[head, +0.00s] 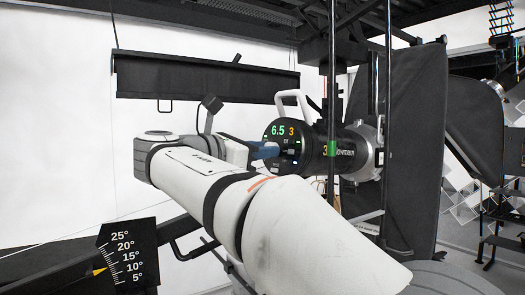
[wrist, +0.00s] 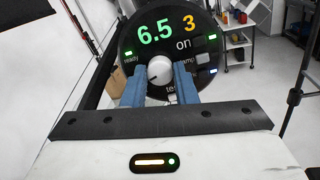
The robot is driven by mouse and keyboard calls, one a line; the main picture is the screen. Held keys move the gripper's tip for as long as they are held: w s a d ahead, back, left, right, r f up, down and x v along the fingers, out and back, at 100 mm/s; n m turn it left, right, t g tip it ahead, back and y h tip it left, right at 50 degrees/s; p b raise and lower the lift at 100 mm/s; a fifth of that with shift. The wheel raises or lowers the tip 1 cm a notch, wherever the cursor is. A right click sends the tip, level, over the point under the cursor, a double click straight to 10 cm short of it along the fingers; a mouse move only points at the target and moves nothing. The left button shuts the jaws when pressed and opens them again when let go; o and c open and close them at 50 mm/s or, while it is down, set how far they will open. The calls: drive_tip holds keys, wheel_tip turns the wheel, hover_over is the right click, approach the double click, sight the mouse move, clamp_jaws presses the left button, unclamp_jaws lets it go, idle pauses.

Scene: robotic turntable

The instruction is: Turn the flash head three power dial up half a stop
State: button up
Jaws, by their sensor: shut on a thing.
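The flash head (head: 345,150) is a black cylinder with a white handle and a green band marked 3, held on a dark stand. Its round black rear panel (wrist: 128,42) fills the upper middle of the wrist view and reads 6.5 in green and 3 in yellow. The white power dial (wrist: 160,70) sits low on that panel, with a dark pointer mark aimed down and left. My gripper (wrist: 160,82) has its two blue fingers on either side of the dial, shut on it. In the head view my gripper (head: 264,150) reaches the panel from the left; the dial is hidden there.
A large black softbox (head: 420,140) stands right of the flash head, and dark vertical poles (head: 388,110) pass close by. A black bar (head: 200,78) hangs above my arm. An angle scale (head: 127,255) with a yellow pointer near 10° is at lower left.

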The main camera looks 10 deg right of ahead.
drive_tip(key=o, duration=1)
drive_tip(key=b+v, duration=0.1)
drive_tip(key=v, duration=0.7)
drive_tip(key=shift+w+d, duration=0.1)
